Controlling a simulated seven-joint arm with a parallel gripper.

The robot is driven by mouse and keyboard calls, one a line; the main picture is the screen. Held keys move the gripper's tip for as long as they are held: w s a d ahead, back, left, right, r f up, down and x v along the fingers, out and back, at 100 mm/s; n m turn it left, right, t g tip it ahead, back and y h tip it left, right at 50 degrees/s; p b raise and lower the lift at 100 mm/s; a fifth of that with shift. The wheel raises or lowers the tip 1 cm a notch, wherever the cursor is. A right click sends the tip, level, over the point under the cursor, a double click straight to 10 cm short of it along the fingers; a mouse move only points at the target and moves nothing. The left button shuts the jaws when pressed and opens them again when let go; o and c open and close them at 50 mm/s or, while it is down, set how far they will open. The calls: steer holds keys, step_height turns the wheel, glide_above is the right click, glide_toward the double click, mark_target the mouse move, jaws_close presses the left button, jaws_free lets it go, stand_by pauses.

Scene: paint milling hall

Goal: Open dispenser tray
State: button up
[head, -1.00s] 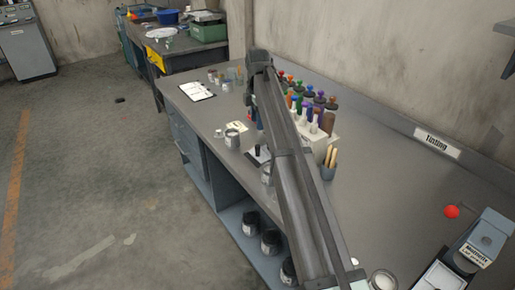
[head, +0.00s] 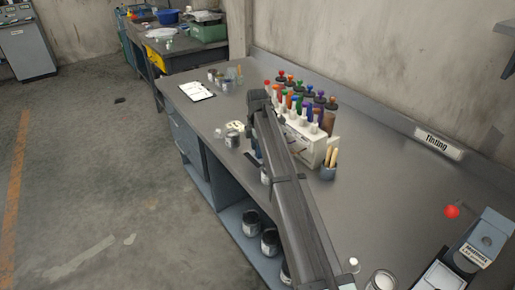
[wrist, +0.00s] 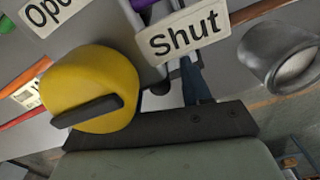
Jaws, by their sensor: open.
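The dispenser (head: 322,150) is a pale box on the bench, with coloured bottles standing in and behind it; my arm crosses in front of part of it. In the wrist view a round yellow knob (wrist: 108,72) with a black bar handle is close by. A "Shut" label (wrist: 184,36) is at its upper right, and an "Open" label (wrist: 48,12), partly cut off, at its upper left. My gripper (wrist: 165,130) shows as a dark edge below the knob; it is open and holds nothing visible. Whether it touches the knob I cannot tell.
A cup of wooden sticks (head: 329,170) stands right of the dispenser. A can (head: 232,139) and a clipboard (head: 196,91) are to the left on the bench (head: 375,190). A red ball-shaped thing (head: 452,211) is at the right.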

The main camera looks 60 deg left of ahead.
jaws_close()
stand_by(0.5)
